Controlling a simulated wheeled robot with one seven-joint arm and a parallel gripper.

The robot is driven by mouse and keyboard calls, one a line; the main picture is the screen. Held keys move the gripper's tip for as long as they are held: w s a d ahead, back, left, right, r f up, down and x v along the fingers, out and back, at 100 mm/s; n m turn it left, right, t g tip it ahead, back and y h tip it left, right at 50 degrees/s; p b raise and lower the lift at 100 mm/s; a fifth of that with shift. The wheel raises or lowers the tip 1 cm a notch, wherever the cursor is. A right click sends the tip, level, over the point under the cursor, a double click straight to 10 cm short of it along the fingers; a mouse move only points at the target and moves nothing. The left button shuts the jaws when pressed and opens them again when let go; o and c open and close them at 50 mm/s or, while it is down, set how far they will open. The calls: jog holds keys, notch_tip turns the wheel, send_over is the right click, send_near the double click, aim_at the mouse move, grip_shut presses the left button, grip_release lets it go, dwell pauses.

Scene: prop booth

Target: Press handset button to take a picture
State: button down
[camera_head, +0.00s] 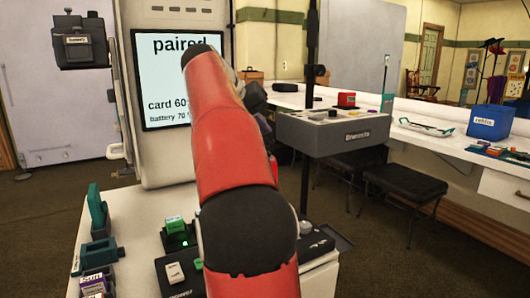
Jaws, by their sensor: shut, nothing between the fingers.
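A black device (172,290) with a raised cream button (174,272) lies near the front of the white counter, partly hidden by my red arm. It may be the handset; its label is too small to read. Behind it a green block (176,226) sits in a dark holder with a green glow. A screen (150,70) on the white booth column reads "paired", "card 60" and "battery 70", cut off by my arm. A black camera-like box (80,48) is mounted left of the screen. My gripper is hidden behind my arm.
Teal holders and small labelled blocks (97,252) line the counter's (135,205) left side. A grey console (332,132) with a red block and black post stands to the right. Black stools (405,182) and a long white table with a blue bin (489,121) are farther right.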

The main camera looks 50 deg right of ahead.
jog(key=shift+f+b, duration=0.9)
jog(key=shift+f, duration=0.45)
jog(key=shift+f, duration=0.1)
dwell(1.0)
jog(key=shift+f, duration=0.3)
jog(key=shift+f+b, duration=0.4)
jog(key=shift+b, duration=0.05)
dwell(0.7)
jog(key=shift+r+p, duration=0.85)
jog(key=shift+p, duration=0.05)
jog(key=shift+r+p, duration=0.85)
jog(key=shift+r, duration=1.6)
